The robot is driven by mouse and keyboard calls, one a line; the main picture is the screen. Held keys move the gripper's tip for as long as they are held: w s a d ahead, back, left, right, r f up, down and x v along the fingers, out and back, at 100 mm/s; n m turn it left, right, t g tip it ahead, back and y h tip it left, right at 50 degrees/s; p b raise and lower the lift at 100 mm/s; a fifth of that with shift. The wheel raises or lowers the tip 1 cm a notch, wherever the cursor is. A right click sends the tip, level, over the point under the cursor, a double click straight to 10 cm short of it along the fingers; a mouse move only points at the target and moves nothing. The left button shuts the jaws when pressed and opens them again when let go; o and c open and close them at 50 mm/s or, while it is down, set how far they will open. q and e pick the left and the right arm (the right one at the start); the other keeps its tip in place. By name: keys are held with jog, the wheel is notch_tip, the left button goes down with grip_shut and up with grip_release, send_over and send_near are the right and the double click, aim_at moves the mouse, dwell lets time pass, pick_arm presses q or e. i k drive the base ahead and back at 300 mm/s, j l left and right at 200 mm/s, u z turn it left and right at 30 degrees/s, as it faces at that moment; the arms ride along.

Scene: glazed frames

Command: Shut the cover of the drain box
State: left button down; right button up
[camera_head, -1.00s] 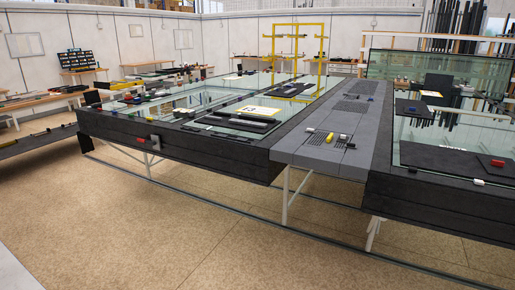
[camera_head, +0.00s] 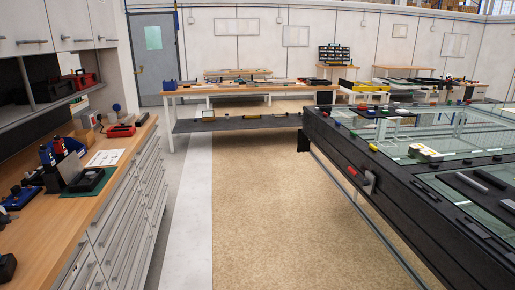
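I cannot make out a drain box or its cover for certain in the head view. A black glazed frame (camera_head: 400,205) lies on a stand at the right, with a small grey fitting (camera_head: 369,184) and a red piece (camera_head: 351,171) on its near side face. Neither of my grippers is in view.
A wooden workbench (camera_head: 105,175) with grey drawers (camera_head: 130,205) runs along the left, bearing blue and red tools. A long table (camera_head: 245,88) with a dark lower shelf (camera_head: 235,123) stands ahead. A grey door (camera_head: 153,60) is behind it. The floor aisle (camera_head: 255,200) between is clear.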

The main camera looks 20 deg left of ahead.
aim_at(69, 170)
jog(key=i+j+u, duration=0.2)
jog(key=i+u, duration=0.15)
jog(key=i, duration=0.25)
jog(key=i+u, duration=0.35)
jog(key=i, duration=0.25)
jog(key=i+l+u, duration=0.15)
jog(key=i+u, duration=0.2)
jog(key=i, duration=0.25)
